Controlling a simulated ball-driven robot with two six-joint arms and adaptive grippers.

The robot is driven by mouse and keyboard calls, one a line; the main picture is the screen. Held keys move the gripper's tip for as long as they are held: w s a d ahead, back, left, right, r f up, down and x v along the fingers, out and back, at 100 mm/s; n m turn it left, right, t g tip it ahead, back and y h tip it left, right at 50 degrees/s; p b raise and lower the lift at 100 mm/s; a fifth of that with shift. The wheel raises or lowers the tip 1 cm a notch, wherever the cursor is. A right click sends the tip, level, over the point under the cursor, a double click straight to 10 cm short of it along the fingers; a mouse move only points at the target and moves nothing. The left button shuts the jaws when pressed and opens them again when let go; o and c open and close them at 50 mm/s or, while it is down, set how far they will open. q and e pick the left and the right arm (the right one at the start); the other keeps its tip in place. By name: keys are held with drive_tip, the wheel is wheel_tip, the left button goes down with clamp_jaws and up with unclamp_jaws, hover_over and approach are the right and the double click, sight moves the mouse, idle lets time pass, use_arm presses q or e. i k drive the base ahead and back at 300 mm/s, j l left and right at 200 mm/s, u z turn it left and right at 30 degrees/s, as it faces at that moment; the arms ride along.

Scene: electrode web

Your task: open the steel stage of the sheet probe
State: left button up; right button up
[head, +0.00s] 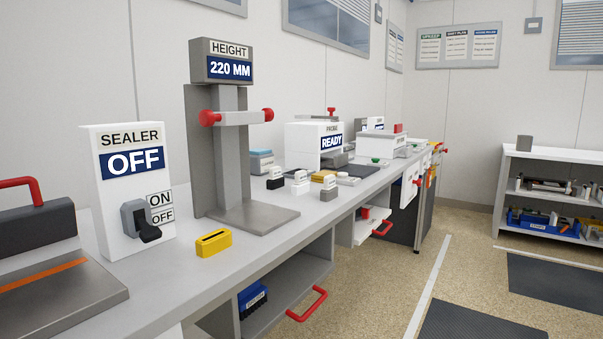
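A white box with a blue READY display, which looks like the sheet probe (301,146), stands on the bench right of the picture's middle. Neither of my grippers is in view.
The height gauge (228,140) with red knobs and the sealer box (128,205) stand nearer on the bench. A yellow block (214,243) and several small stamp-like blocks lie along the bench front. Red-handled drawers jut out below.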

sight(340, 160)
drive_tip(key=i+u, duration=0.15)
drive_tip(key=i, duration=0.35)
drive_tip(key=i+l+u, duration=0.65)
drive_tip(key=u, duration=0.15)
